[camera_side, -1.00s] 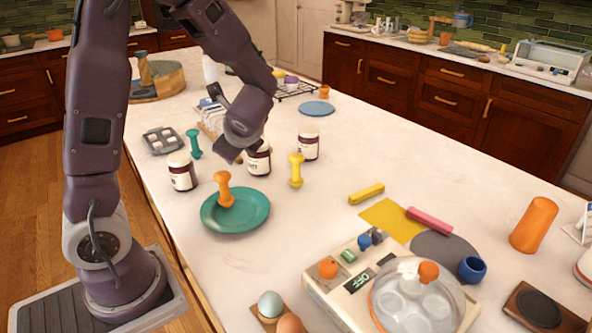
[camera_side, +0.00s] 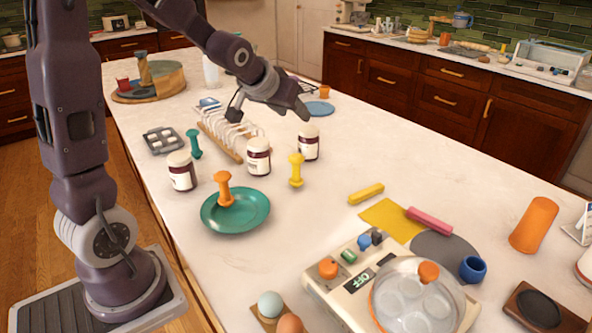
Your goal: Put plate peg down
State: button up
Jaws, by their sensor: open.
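An orange peg (camera_side: 225,189) with a wide knob at its top stands upright on the teal plate (camera_side: 252,219). A yellow peg (camera_side: 296,170) stands upright on the counter to its right. A green peg (camera_side: 194,143) stands on the counter farther back, left of the white rack (camera_side: 220,146). My gripper (camera_side: 302,112) is raised over the far part of the counter, behind the jars and away from all three pegs. It is open, with nothing seen in it. Its fingers are small and dark, and the gap between them is hard to make out.
Several white-lidded jars, such as the middle one (camera_side: 258,158), stand between the plate and my gripper. An egg cooker (camera_side: 415,296) stands at the front right.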

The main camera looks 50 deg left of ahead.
aim_at(292, 162)
notch_tip(292, 162, down, 13)
jog(key=shift+f, duration=0.15)
jog(key=x, duration=0.7)
jog(key=shift+s+d+f, duration=0.1)
jog(key=shift+s+f, duration=0.2)
jog(key=shift+f, duration=0.05)
grip_shut()
